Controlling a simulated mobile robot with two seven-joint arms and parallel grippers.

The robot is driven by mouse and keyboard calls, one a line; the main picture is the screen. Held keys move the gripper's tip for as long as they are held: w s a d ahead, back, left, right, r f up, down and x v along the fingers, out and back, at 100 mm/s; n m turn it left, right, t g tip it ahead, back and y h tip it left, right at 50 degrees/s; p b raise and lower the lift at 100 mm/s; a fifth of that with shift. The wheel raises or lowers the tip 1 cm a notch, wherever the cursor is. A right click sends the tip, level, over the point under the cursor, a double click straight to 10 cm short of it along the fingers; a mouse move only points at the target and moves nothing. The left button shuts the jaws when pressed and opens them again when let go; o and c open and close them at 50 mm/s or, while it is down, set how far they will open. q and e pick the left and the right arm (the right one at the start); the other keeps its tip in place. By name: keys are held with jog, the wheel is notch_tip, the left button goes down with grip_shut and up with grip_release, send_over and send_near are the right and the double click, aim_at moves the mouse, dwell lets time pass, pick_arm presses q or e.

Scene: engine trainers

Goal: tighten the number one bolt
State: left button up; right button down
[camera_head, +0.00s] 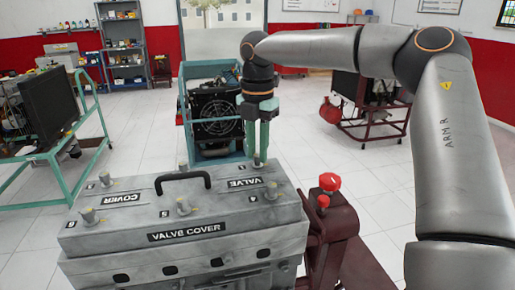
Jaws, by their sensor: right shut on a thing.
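The grey valve cover (187,236) lies in front of me with a black handle (182,178) on top. Small number marks lie beside the bolts, too small to read surely. My right gripper (258,154) points straight down at the back right corner, its green fingers shut on the bolt (257,162) there. The fingers hide part of that bolt. My left gripper is out of view.
A dark red stand with red knobs (330,182) is close to the right of the cover. A blue-framed engine with a fan (216,112) stands behind. Green-framed (60,160) and dark red (372,122) trainers stand at the sides. White floor lies between them.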

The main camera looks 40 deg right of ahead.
jog(key=m, duration=0.6)
jog(key=shift+m, duration=0.4)
jog(key=m, duration=0.3)
jog(key=shift+m, duration=0.3)
jog(key=m, duration=0.3)
jog(key=shift+m, duration=0.3)
jog(key=m, duration=1.3)
jog(key=c, duration=0.7)
grip_release()
jog(key=shift+c, duration=0.2)
